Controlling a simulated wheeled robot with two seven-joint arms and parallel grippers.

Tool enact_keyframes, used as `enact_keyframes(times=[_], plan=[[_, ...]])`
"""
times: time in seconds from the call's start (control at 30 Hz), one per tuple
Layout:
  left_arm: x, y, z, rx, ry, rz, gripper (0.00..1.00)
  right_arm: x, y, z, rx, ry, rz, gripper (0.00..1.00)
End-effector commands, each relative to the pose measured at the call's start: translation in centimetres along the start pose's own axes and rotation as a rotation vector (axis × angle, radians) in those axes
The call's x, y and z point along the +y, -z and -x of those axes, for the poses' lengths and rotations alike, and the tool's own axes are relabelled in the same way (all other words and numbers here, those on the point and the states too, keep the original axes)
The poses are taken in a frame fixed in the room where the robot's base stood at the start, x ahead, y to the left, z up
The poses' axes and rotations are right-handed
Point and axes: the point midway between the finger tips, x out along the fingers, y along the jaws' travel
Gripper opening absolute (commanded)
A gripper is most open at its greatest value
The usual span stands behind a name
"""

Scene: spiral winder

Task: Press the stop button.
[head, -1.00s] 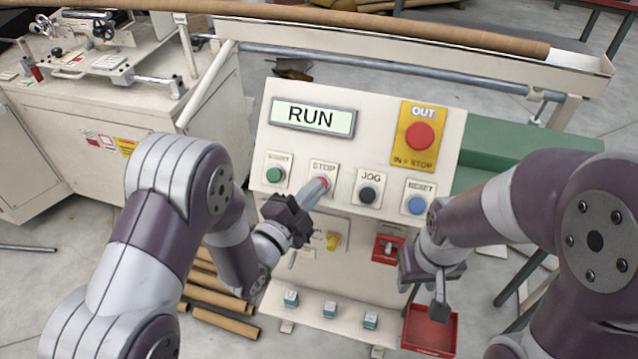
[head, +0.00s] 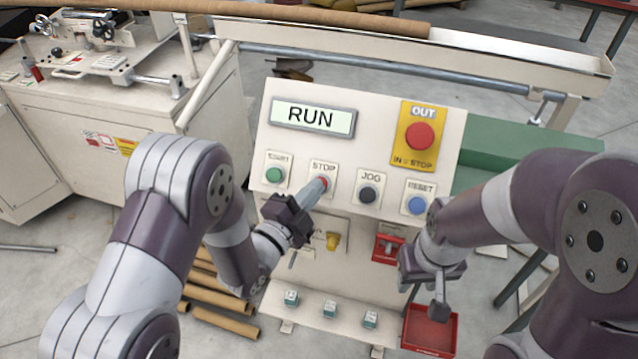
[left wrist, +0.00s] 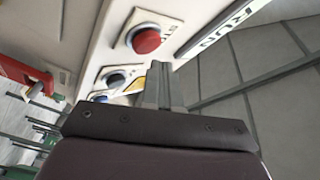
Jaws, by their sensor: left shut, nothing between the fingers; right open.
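The stop button (head: 322,181) is a small red button on a white plate marked STOP, on the cream control panel (head: 432,180). It also shows in the left wrist view as a red button (left wrist: 147,41). My left gripper (head: 320,186) is shut and empty. Its tip is at the stop button in the head view and covers its lower part. In the left wrist view the closed fingers (left wrist: 160,78) sit just below the red button. I cannot tell whether they touch. The display (head: 312,117) reads RUN. My right gripper (head: 438,293) is open below the panel's right side.
A green button (head: 274,175) is left of STOP. A black JOG button (head: 367,194) and a blue RESET button (head: 416,205) are to its right. A large red OUT button (head: 420,136) sits above RESET. A red tray (head: 430,332) lies low near my right gripper.

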Motion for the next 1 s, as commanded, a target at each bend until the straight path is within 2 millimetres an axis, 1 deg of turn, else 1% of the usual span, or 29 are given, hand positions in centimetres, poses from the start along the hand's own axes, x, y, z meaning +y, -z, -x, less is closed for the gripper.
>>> enact_keyframes(times=[0.3, 0.67, 1.0], plan=[[0.5, -0.4, -0.5, 0.001, 0.001, 0.0, 0.0, 0.0, -0.1, -0.9, 0.0, 0.0, 0.0, 0.43], [0.4, -0.4, -0.6, 0.0, 0.0, 0.0, 0.0, 0.0, -0.1, -0.9, 0.0, 0.0, 0.0, 0.43], [0.7, -0.6, -0.8, 0.0, 0.0, 0.0, 0.0, 0.0, -0.1, -1.2, 0.0, 0.0, 0.0, 0.43]])
